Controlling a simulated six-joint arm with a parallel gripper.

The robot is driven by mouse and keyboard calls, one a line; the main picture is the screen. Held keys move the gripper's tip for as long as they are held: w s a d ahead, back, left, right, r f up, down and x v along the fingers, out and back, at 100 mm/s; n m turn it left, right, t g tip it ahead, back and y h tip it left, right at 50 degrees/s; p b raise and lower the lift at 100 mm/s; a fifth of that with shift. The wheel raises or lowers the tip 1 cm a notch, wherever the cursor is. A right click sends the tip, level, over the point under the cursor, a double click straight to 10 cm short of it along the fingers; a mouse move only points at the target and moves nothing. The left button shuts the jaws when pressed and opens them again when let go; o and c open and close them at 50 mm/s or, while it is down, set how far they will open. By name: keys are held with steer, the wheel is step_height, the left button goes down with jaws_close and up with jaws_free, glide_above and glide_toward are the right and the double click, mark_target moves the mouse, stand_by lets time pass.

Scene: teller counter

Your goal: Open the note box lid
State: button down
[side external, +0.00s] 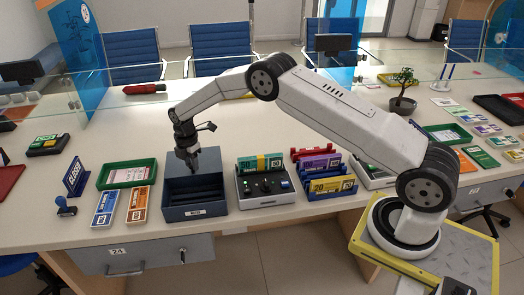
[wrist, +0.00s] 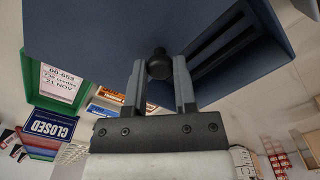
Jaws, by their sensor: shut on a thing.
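The dark blue note box (side external: 196,211) stands on the counter near its front edge. Its lid (side external: 210,160) is raised at the back of the box, and the dark inside with its dividers shows. My gripper (side external: 192,163) is over the box at the lid. In the wrist view my gripper (wrist: 158,72) is shut on the round black knob (wrist: 159,62) of the lid (wrist: 95,35), with a finger on each side. The slotted inside of the box (wrist: 225,45) shows to the right of the knob. The lid's exact angle is hard to tell.
A green tray (side external: 127,184) and a blue CLOSED sign (side external: 74,177) stand left of the box. A grey device with knobs (side external: 264,188) stands close on its right, then several coloured note racks (side external: 330,187). A glass screen runs behind.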

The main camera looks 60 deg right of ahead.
steer(key=shift+a, duration=0.1)
steer(key=shift+c, duration=2)
jaws_free()
steer(key=shift+r, duration=0.15)
steer(key=shift+r, duration=3.8)
steer(key=shift+s+r, duration=0.1)
